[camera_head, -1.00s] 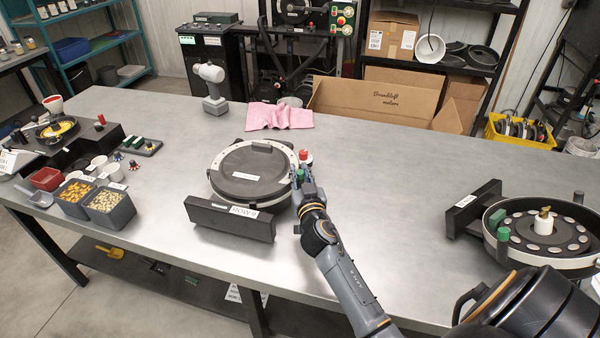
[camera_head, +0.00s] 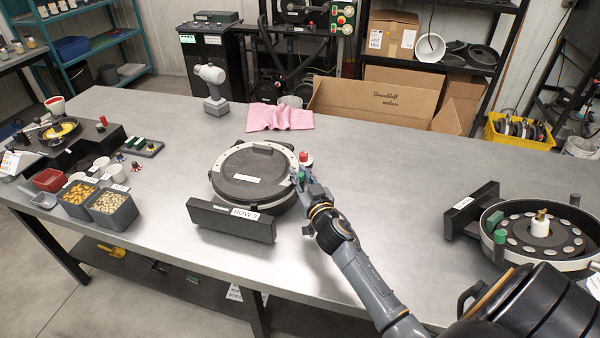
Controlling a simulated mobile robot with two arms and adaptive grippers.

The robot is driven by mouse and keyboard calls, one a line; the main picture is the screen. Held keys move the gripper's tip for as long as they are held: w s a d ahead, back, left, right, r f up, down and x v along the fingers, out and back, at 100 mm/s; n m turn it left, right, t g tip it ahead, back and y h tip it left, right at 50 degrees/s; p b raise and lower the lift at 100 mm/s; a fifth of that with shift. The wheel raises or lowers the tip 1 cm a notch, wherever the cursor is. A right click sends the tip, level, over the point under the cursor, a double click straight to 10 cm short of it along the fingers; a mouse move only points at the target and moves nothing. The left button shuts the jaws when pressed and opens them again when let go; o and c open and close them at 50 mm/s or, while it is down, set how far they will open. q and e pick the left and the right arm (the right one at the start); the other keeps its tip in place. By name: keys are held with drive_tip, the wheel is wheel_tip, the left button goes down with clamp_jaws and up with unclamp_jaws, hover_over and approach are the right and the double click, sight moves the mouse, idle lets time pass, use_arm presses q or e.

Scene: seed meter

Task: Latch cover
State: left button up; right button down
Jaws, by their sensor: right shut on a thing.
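The seed meter for row 9 (camera_head: 212,182) stands on the table at picture centre. Its round dark cover (camera_head: 245,165) lies flat over it, inside a pale rim. A dark block (camera_head: 240,219) with a "ROW 9" label is at its front. My right gripper (camera_head: 299,178) is at the meter's right edge, shut on a small part there, apparently the cover latch, mostly hidden by the fingers. A red-topped knob (camera_head: 306,159) shows just behind the fingers. My left gripper is not in view.
A second, uncovered meter (camera_head: 491,234) stands at the right. Seed bins (camera_head: 112,209) and cups are at the left. The table between the two meters is mostly clear.

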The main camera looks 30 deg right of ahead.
drive_tip(key=shift+n+y+p, duration=0.35)
drive_tip(key=shift+n+y, duration=0.15)
drive_tip(key=shift+y, duration=0.2)
drive_tip(key=shift+n+y+p, duration=0.3)
drive_tip(key=shift+n+y, duration=0.2)
drive_tip(key=shift+y, duration=0.3)
drive_tip(key=shift+f+n+y, duration=0.1)
drive_tip(key=shift+n+y, duration=0.3)
drive_tip(key=shift+y, duration=0.3)
drive_tip(key=c, duration=1.2)
unclamp_jaws()
drive_tip(key=s, duration=1.2)
drive_tip(key=shift+d, duration=0.2)
